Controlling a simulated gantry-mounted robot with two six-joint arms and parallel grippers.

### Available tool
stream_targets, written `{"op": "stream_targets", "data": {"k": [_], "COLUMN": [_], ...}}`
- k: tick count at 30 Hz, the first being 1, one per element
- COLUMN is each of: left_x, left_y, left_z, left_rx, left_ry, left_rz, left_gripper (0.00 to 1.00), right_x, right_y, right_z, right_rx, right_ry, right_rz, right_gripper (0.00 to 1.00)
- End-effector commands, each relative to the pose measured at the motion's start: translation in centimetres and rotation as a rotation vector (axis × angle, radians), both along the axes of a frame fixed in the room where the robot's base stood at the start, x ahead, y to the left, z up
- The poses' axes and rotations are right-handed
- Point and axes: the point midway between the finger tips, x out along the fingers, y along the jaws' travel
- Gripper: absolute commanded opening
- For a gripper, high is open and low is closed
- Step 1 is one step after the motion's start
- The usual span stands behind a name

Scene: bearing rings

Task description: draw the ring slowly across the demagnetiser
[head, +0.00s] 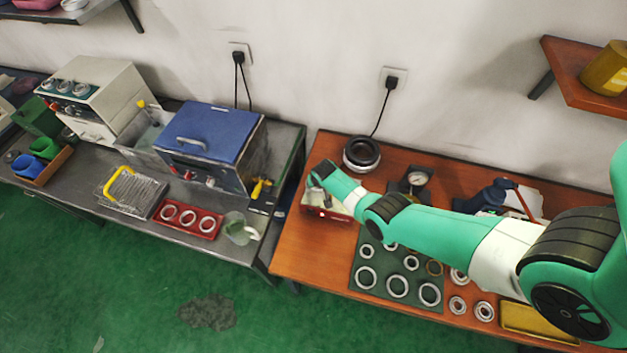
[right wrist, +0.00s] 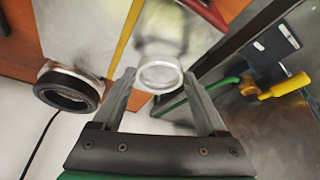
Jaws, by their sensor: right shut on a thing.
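My right gripper (right wrist: 158,78) is shut on a silver ring (right wrist: 160,77), which shows between its two fingers in the right wrist view. In the head view the right gripper (head: 319,184) is over a small box with a red front (head: 325,214), apparently the demagnetiser, at the left edge of the wooden table. Its pale top (right wrist: 85,35) with a yellow stripe shows behind the ring in the right wrist view. I cannot tell whether the ring touches that top. The ring is not clear in the head view. My left gripper is not in view.
A round device with a black ring (head: 362,153) stands behind. A dark green mat (head: 377,277) holds several rings, with a dial gauge (head: 416,179) behind it. A yellow tray (head: 538,322) is at front right. On the metal bench are a blue-lidded box (head: 213,130) and a red tray (head: 206,230).

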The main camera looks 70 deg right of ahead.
Motion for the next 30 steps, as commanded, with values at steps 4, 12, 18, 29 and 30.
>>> {"op": "stream_targets", "data": {"k": [4, 12, 18, 29, 30], "left_x": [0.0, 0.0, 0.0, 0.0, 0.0], "left_y": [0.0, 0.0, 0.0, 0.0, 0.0], "left_z": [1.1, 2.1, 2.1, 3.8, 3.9], "left_rx": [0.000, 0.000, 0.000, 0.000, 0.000], "left_ry": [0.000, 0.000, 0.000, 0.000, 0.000], "left_rz": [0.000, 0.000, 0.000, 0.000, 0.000], "left_gripper": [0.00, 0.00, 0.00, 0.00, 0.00], "right_x": [-1.1, -2.6, -2.8, -5.1, -5.4], "right_y": [-0.2, -0.4, -0.4, -0.7, -0.8], "right_z": [0.2, 0.1, 0.0, 0.1, 0.1], "right_rx": [0.000, 0.000, 0.000, 0.000, 0.000], "right_ry": [-0.001, -0.002, -0.001, 0.000, 0.000], "right_rz": [-0.002, -0.001, 0.000, -0.001, -0.001], "right_gripper": [0.22, 0.22, 0.22, 0.22, 0.22]}}
